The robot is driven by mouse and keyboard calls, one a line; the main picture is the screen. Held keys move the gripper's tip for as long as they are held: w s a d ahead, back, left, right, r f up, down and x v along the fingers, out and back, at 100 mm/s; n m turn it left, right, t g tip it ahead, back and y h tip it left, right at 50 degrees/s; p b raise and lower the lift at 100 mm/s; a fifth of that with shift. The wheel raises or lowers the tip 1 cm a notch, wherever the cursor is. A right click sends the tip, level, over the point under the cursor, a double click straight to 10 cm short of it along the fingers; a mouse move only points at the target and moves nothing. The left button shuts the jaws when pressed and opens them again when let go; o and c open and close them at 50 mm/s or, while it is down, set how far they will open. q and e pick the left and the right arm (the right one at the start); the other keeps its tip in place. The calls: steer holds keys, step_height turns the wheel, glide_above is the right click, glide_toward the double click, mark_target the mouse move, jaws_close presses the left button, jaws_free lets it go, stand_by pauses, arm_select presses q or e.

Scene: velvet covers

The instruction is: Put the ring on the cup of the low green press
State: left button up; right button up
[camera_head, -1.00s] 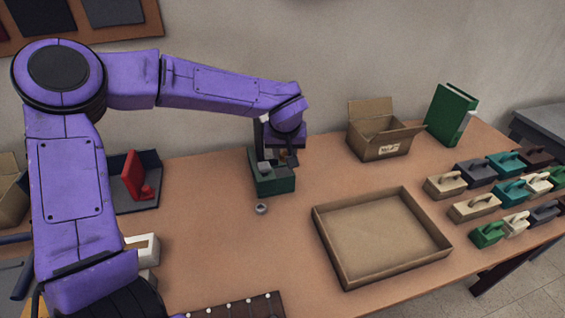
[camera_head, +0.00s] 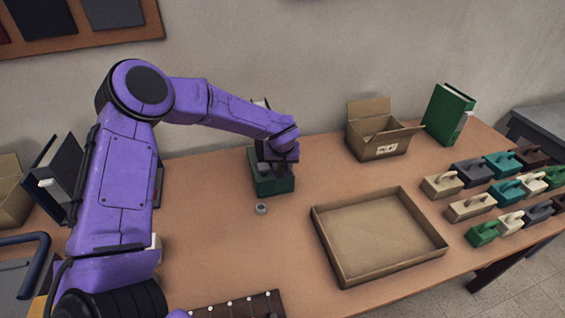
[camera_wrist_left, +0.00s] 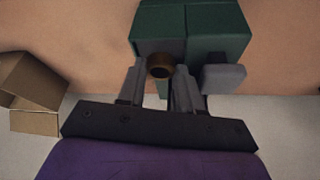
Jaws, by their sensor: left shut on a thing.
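The low green press (camera_head: 272,185) stands on the table, partly covered by my left arm's end in the head view. In the left wrist view the green press (camera_wrist_left: 215,22) fills the top middle, with a grey part (camera_wrist_left: 223,77) beside the gripper. My left gripper (camera_wrist_left: 160,72) is shut on a brownish ring (camera_wrist_left: 159,64), held between its fingertips close to the press. I cannot tell whether the ring touches the press. The press's cup cannot be made out clearly. My right gripper is not in view.
A small grey round piece (camera_head: 261,209) lies in front of the press. An empty shallow cardboard tray (camera_head: 322,240) is to the right. An open box (camera_head: 378,148) and a green binder (camera_head: 449,114) stand behind it. Several handled blocks (camera_head: 470,207) fill the right side.

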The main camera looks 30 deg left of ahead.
arm_select(q)
steer(key=shift+f, duration=0.45)
steer(key=o, duration=0.8)
steer(key=shift+w+r, duration=0.1)
steer(key=shift+r, duration=0.1)
steer(key=v, duration=1.3)
steer(key=shift+a, duration=0.2)
